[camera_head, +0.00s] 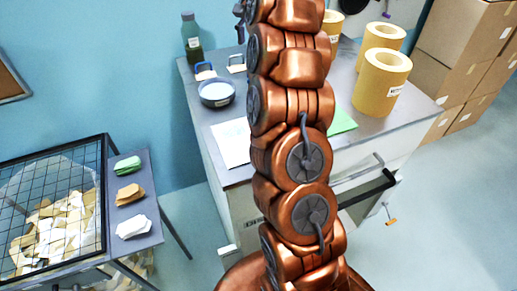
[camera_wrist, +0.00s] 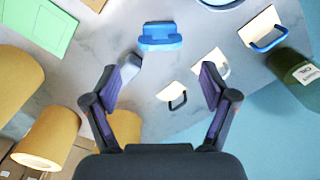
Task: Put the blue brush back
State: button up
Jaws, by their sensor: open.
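A blue block-like item with a raised grip, which looks like the blue brush (camera_wrist: 160,37), lies on the grey worktop in the wrist view, beyond my fingertips. It is not visible in the head view, where my arm covers part of the worktop. A cream card with a blue loop (camera_wrist: 265,30) is at the upper right of the wrist view; it also shows in the head view (camera_head: 205,71). Cards with a black loop (camera_wrist: 174,95) and a pale loop (camera_wrist: 217,63) are nearer. My gripper (camera_wrist: 158,73) is open and empty above the worktop.
A grey block (camera_wrist: 130,68) lies near my left finger. Yellow-brown rolls (camera_head: 381,82) stand at the right of the worktop (camera_head: 405,115). A bowl (camera_head: 216,93) and a dark green bottle (camera_head: 192,38) are on the left side. A green sheet (camera_wrist: 36,28) lies flat.

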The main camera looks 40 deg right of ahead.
jog(key=s+a+n, duration=0.4)
jog(key=s+a, duration=0.1)
jog(key=a, duration=0.5)
jog(key=s+a+f+n, duration=0.2)
jog(key=s+a, duration=0.2)
jog(key=s, duration=0.2)
jog(key=s+a+f+n, duration=0.2)
jog(key=s+a, duration=0.3)
jog(key=s, duration=0.1)
jog(key=s+a+f+n+g, duration=0.1)
jog(key=s+a+f, duration=0.2)
jog(key=s+a, duration=0.2)
jog(key=shift+s+n, duration=0.4)
jog(key=shift+s, duration=0.4)
jog(key=s+a+f+n, duration=0.2)
jog(key=s+f, duration=0.5)
jog(key=s, duration=0.5)
jog(key=shift+g, duration=0.4)
